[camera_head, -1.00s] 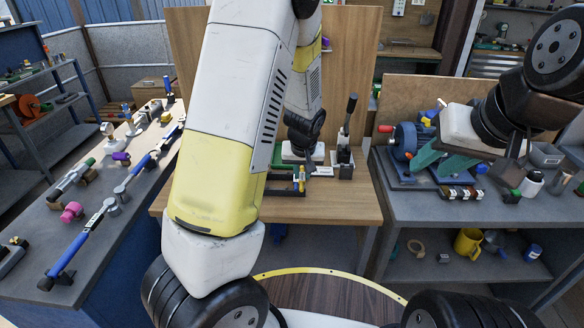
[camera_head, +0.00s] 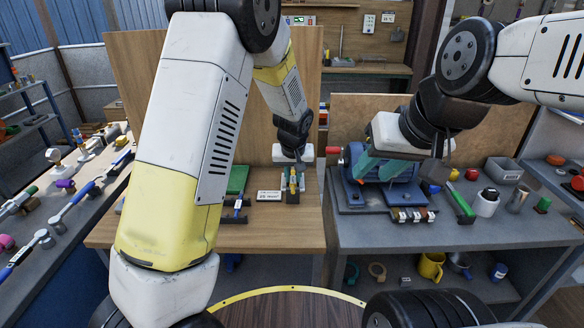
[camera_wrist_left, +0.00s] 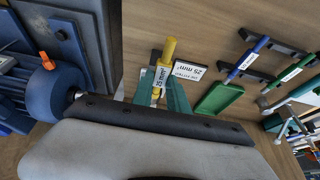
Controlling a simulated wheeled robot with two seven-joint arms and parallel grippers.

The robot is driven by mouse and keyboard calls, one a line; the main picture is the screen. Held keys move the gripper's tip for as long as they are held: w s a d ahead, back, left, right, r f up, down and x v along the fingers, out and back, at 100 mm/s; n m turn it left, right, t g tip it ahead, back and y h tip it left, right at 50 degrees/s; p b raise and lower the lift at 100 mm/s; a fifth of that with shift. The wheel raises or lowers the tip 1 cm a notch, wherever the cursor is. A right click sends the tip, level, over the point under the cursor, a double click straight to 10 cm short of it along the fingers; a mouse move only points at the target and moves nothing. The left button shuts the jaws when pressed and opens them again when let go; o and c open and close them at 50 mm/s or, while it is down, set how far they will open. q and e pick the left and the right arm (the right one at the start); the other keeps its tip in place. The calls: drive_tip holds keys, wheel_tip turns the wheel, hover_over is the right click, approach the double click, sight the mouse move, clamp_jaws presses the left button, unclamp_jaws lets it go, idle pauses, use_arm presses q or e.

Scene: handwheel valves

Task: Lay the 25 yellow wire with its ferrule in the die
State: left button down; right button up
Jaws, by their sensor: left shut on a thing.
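The ferrule and the die cannot be made out; my gripper and hand hide that spot. My right gripper (camera_head: 380,172) is open over the blue machine on the grey bench.
A white 25 mm² card (camera_head: 269,196) lies left of the base. A green plate (camera_head: 238,178) and a dark rack (camera_head: 232,219) with a blue wire are further left.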

use_arm(q)
drive_tip(key=shift+w+f, duration=0.9)
drive_tip(key=shift+f, duration=0.2)
drive_tip(key=shift+w+f, duration=0.85)
drive_tip(key=shift+f, duration=0.2)
drive_tip(key=shift+w+f, duration=0.3)
drive_tip(key=shift+w, duration=0.4)
drive_tip(key=shift+w+f, duration=0.1)
drive_tip(key=shift+w, duration=1.9)
drive_tip(key=shift+f, duration=0.3)
drive_tip(key=shift+f, duration=0.5)
drive_tip(key=shift+f, duration=0.1)
drive_tip(key=c, duration=0.7)
unclamp_jaws()
drive_tip(key=shift+c, duration=0.2)
